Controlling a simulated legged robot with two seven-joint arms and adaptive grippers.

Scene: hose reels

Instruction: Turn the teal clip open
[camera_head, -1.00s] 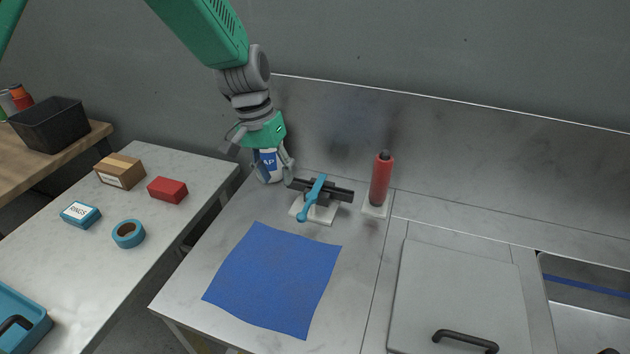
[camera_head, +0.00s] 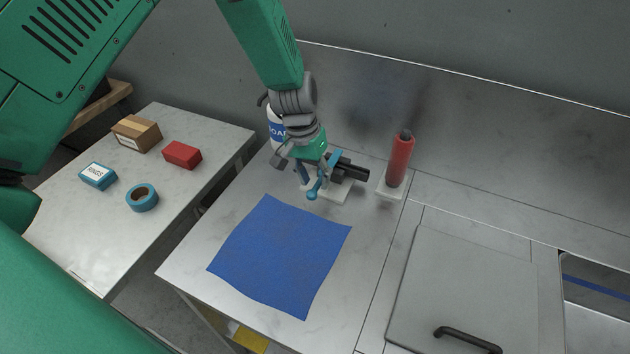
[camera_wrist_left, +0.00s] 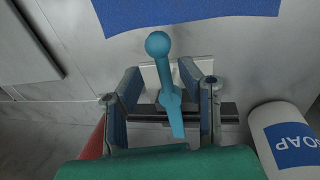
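The teal clip (camera_head: 315,188) is a lever with a round knob, set across a dark bar (camera_head: 349,171) on a white base plate (camera_head: 340,194). My left gripper (camera_head: 308,182) is over the clip and hides part of it in the head view. In the left wrist view the teal clip (camera_wrist_left: 171,88) lies between the two spread fingers of my left gripper (camera_wrist_left: 163,92), with gaps visible on both sides. Its knob points toward the blue mat. My right gripper is not in view.
A soap bottle (camera_head: 274,124) stands close behind my left gripper. A red cylinder (camera_head: 400,160) stands on a small base to the right. A blue mat (camera_head: 280,258) lies flat in front. A grey lid (camera_head: 462,290) with a dark handle is at the right.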

